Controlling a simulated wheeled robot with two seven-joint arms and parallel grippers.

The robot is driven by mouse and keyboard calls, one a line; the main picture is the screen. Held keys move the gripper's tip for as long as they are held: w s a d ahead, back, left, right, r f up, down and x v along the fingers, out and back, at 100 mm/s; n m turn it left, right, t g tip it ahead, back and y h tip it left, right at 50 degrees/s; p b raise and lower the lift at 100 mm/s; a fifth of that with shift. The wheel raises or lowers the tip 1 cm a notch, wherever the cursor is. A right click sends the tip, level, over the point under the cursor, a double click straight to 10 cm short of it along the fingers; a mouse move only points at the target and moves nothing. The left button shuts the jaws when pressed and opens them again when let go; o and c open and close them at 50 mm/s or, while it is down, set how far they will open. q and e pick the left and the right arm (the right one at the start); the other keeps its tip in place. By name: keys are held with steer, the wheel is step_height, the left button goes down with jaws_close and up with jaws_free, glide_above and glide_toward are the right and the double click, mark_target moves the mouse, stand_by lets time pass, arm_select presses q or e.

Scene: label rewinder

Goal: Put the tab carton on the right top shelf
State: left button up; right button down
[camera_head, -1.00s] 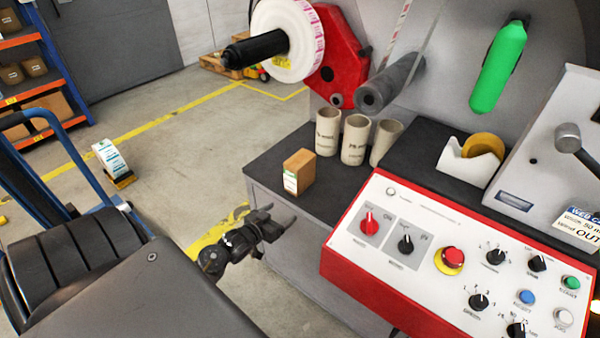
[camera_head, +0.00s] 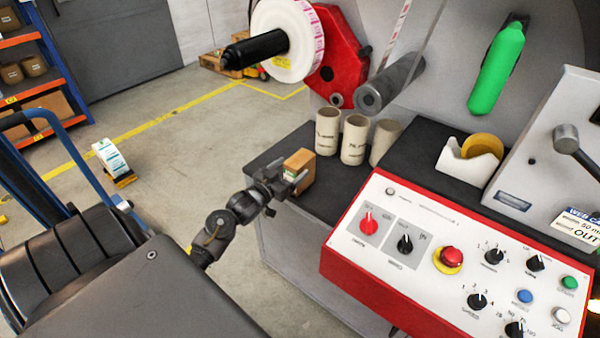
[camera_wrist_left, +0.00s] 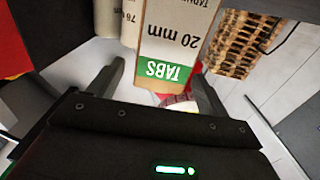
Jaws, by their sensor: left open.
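The tab carton (camera_head: 302,168) is a small brown box standing on the dark top at the left end of the machine. In the left wrist view the carton (camera_wrist_left: 176,45) shows a white label with "20 mm" and a green "TABS" band, upside down. My left gripper (camera_head: 293,186) is open beside the carton's near left side. In the left wrist view its fingers (camera_wrist_left: 161,88) stand on either side of the carton's lower end; I cannot tell whether they touch it. The right top shelf is not clearly identifiable in these views.
Several cardboard cores (camera_head: 353,140) stand behind and right of the carton. The red-edged control panel (camera_head: 450,260) lies to the right, with knobs and buttons. A tape dispenser (camera_head: 470,160) sits behind the panel. A shelf rack (camera_head: 40,75) stands far left.

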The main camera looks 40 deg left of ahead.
mark_target(300, 158)
arm_select(q)
steer(key=w, duration=0.5)
steer(key=shift+w+f+p, duration=0.1)
steer(key=shift+f+p, duration=0.05)
steer(key=shift+p, duration=0.25)
steer(key=c, duration=1.3)
steer(key=shift+c, duration=0.2)
steer(key=shift+a+r, duration=0.1)
steer(key=shift+r, duration=0.25)
step_height(300, 158, up, 2)
steer(key=shift+r, duration=0.15)
steer(key=s+r, duration=0.1)
steer(key=r, duration=0.1)
steer(key=s+d+r, duration=0.1)
steer(key=s+r, duration=0.2)
steer(key=r, duration=0.1)
steer(key=shift+s+d, duration=0.25)
steer(key=shift+d, duration=0.05)
steer(key=s+d+r, duration=0.3)
steer(key=s+r, duration=0.1)
steer(key=s, duration=0.4)
steer(key=shift+s, duration=0.4)
